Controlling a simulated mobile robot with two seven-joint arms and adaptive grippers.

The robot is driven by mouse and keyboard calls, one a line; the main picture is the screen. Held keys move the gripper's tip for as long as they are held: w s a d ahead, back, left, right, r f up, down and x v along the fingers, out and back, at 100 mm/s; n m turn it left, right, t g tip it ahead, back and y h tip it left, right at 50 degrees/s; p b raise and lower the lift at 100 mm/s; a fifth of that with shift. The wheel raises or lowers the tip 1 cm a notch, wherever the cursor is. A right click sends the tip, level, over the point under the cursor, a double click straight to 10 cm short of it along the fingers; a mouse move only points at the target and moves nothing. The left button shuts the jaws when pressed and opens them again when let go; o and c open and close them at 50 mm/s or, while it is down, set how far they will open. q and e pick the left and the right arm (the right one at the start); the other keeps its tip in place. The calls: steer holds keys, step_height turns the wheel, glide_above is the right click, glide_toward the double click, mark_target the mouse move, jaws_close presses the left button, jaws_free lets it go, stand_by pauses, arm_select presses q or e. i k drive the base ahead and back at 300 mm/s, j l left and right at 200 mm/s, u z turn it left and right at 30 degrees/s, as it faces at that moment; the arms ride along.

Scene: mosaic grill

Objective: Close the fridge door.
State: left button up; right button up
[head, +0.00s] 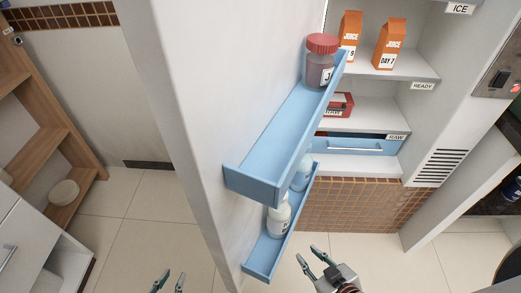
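The white fridge door (180,95) stands wide open, its inner side with blue shelves facing right. The upper door shelf (262,150) holds a red-lidded jar (320,68). The lower door shelf (262,258) holds white and pale blue bottles (278,220). The fridge interior (375,100) shows behind to the right. My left gripper (169,279) is at the bottom edge, left of the door's lower part; its two fingertips are apart and nothing shows between them. My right gripper (308,255) is right of the lower door shelf, fingers apart and empty.
Orange juice cartons (389,45) stand on the fridge's upper shelf, with a red container (338,104) and a blue drawer (360,145) below. A wooden shelf unit (45,135) with a bowl (63,192) stands at left. Tiled floor (135,225) is clear left of the door.

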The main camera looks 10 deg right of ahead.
mark_target(236, 119)
steer(key=j+z, duration=0.3)
steer(key=j, duration=0.15)
steer(key=k+j+z, duration=0.25)
steer(key=j, duration=0.15)
steer(key=j+z, duration=0.3)
steer(key=j, duration=0.15)
steer(key=k+j+z, duration=0.6)
steer(key=i+j, duration=0.1)
